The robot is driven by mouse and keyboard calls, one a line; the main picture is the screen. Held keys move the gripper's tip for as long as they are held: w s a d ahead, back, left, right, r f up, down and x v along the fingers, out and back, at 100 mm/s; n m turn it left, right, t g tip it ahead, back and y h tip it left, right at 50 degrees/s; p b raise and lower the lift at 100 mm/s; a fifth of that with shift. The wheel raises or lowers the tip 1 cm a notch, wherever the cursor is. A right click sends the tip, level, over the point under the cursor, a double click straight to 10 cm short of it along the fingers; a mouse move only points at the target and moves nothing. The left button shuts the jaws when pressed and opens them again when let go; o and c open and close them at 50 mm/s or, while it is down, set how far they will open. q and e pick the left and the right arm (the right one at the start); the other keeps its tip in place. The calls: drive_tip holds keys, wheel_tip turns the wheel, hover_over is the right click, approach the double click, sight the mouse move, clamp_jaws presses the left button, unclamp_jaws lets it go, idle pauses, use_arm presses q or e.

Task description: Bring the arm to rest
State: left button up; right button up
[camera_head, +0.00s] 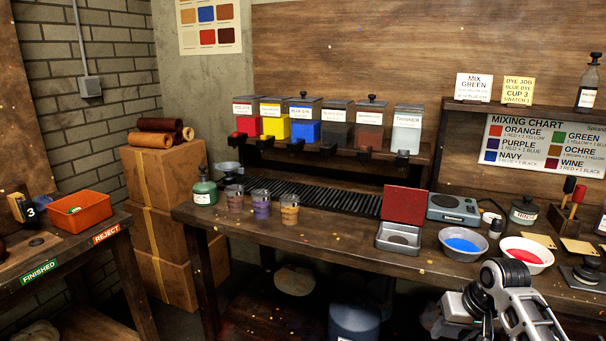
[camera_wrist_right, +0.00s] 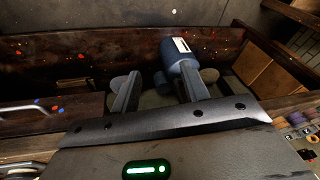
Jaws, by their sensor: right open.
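My right arm (camera_head: 515,300) comes in at the lower right of the head view, in front of the workbench. Its gripper (camera_head: 436,318) is low, by the bench's front edge, partly cut off by the frame. In the right wrist view the two fingers (camera_wrist_right: 156,88) stand apart with nothing held between them. My left arm and gripper are not in view.
The workbench (camera_head: 330,238) holds a blue bowl (camera_head: 463,242), a red bowl (camera_head: 525,254), a scale (camera_head: 453,208), a red-lidded tin (camera_head: 404,206) and several cups. A blue drum (camera_head: 354,320) stands below; it shows beyond the fingers in the wrist view (camera_wrist_right: 176,52).

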drive_tip(key=w+d+r+n+t+h, duration=0.2)
drive_tip(key=w+r+t, duration=0.5)
drive_tip(key=r, duration=0.1)
drive_tip(key=w+d+r+n+t+h, duration=0.1)
drive_tip(key=w+d+r+t, duration=0.2)
drive_tip(key=w+r+t, duration=0.4)
drive_tip(key=s+a+f+n+g+y, duration=0.1)
drive_tip(key=s+a+f+g, duration=0.1)
drive_tip(key=s+a+f, duration=0.5)
drive_tip(key=s+a+f+n+g+y, duration=0.15)
drive_tip(key=s+a+f, duration=0.25)
drive_tip(key=s+f, duration=0.5)
drive_tip(key=s+a+f+g, duration=0.1)
drive_tip(key=s+a+f, duration=0.2)
drive_tip(key=s, duration=0.4)
drive_tip(key=s+a+f+m+g+y, duration=0.1)
drive_tip(key=s+a+f, duration=0.2)
drive_tip(key=s, duration=0.5)
drive_tip(key=s+a+f+g+y, duration=0.1)
drive_tip(key=s+a+f, duration=0.2)
drive_tip(key=s, duration=0.5)
drive_tip(key=shift+a+f+m+g, duration=0.15)
drive_tip(key=shift+f+m+g, duration=0.15)
drive_tip(key=shift+m+g, duration=0.05)
